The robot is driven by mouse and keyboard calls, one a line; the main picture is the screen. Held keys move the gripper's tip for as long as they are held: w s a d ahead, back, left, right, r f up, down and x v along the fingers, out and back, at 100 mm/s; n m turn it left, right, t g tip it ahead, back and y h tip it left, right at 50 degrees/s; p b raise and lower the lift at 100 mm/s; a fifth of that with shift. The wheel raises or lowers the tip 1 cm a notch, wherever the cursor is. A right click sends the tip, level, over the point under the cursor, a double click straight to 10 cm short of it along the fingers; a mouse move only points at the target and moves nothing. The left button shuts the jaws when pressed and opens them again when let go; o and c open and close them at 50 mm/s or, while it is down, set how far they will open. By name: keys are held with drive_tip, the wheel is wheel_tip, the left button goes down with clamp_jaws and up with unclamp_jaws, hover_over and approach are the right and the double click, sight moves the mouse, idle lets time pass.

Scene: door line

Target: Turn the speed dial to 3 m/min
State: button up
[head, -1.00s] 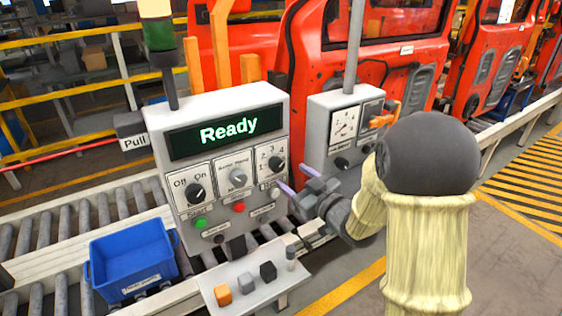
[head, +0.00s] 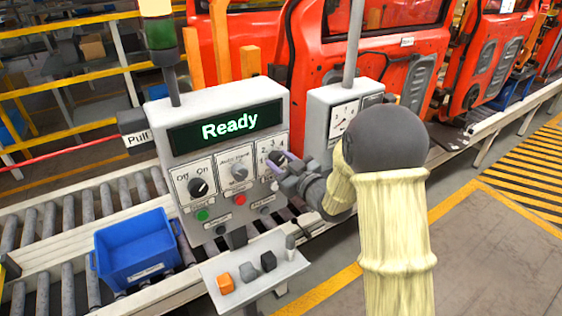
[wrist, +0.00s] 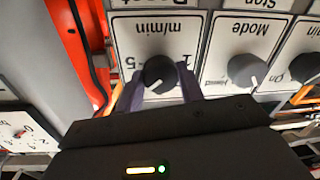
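The speed dial (wrist: 158,72) is a black round knob on a white plate marked m/min, upside down in the wrist view. A pale pointer mark shows at its lower edge there, but the number it points at is hidden. In the wrist view my gripper (wrist: 158,92) is open, with one dark purple finger on each side of the knob. I cannot tell whether the fingers touch it. The grey control box (head: 220,98) has a screen (head: 228,127) reading Ready.
Left of the dial are a grey Mode knob (head: 238,170) and a black Off/On knob (head: 199,188). Green (head: 202,215) and red (head: 222,198) buttons sit below. A gauge box (head: 340,118) stands right. A small shelf (head: 240,305) and blue bin (head: 135,247) are below.

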drive_tip(key=shift+f+n+b, duration=0.1)
drive_tip(key=shift+n+b, duration=0.2)
drive_tip(key=shift+b, duration=0.5)
drive_tip(key=n+b, duration=0.1)
drive_tip(key=b, duration=0.2)
drive_tip(key=shift+f, duration=0.15)
drive_tip(key=n+b, duration=0.3)
drive_tip(key=b, duration=0.2)
drive_tip(key=shift+h, duration=0.3)
drive_tip(key=n+b, duration=0.3)
drive_tip(key=b, duration=0.2)
drive_tip(key=shift+a+r+n+b, duration=0.1)
drive_tip(key=shift+r+n+b, duration=0.1)
drive_tip(key=shift+n+b, duration=0.85)
drive_tip(key=shift+r, duration=0.1)
drive_tip(key=o, duration=1)
drive_tip(key=shift+s, duration=0.15)
